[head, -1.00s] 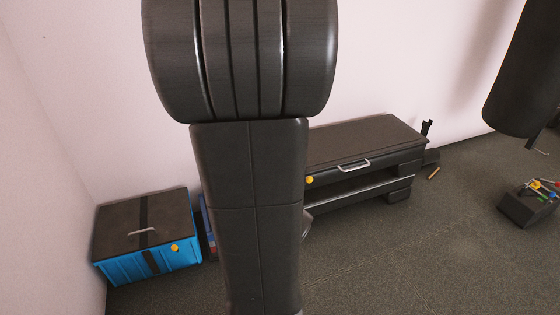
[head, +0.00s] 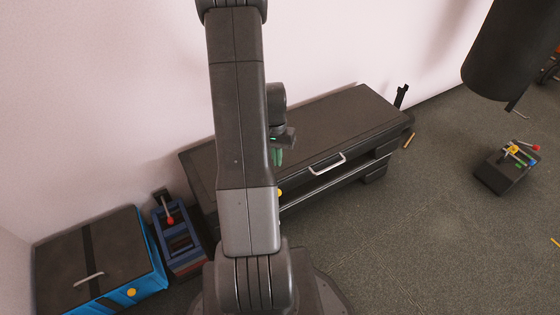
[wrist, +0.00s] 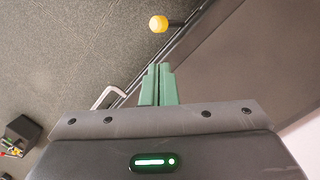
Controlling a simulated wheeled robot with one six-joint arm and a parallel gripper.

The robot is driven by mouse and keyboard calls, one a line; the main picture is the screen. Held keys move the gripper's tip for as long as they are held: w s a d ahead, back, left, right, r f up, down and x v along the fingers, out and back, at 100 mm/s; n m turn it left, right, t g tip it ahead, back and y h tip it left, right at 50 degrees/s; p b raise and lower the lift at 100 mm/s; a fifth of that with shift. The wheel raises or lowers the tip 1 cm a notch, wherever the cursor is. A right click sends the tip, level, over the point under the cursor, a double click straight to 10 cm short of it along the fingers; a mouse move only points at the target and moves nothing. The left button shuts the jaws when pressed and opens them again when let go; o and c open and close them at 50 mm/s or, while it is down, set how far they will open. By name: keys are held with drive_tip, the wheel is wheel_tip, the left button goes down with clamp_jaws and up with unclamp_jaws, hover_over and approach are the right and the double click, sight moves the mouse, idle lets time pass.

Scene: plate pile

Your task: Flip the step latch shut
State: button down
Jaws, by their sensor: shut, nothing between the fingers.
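The step is a long black bench (head: 340,115) against the wall, with a silver handle (head: 327,164) on its front; the handle also shows in the wrist view (wrist: 107,96). A yellow knob (head: 279,192) on the bench front is partly hidden by my arm in the head view. In the wrist view the yellow knob (wrist: 158,24) sits on a short dark stem, ahead of my fingertips and apart from them. My gripper (head: 277,158) is over the bench, its green fingers (wrist: 159,68) shut and empty.
A blue box (head: 152,278) with a black lid and its own yellow knob (head: 131,292) stands at left. Beside it is a blue rack with a red knob (head: 170,220). A dark box (head: 500,175) with coloured levers and a hanging black bag (head: 510,50) are at right. The floor between is clear.

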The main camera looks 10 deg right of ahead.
wheel_tip(320, 180, down, 10)
drive_tip(key=s+b, duration=0.2)
drive_tip(key=b, duration=0.1)
drive_tip(key=shift+r, duration=0.15)
drive_tip(key=shift+d, duration=0.1)
drive_tip(key=a, duration=0.2)
drive_tip(key=s+a+r, duration=0.1)
drive_tip(key=shift+a+r+p, duration=0.1)
drive_tip(key=shift+p, duration=0.2)
drive_tip(key=shift+s+a, duration=0.25)
drive_tip(key=shift+s+a, duration=0.1)
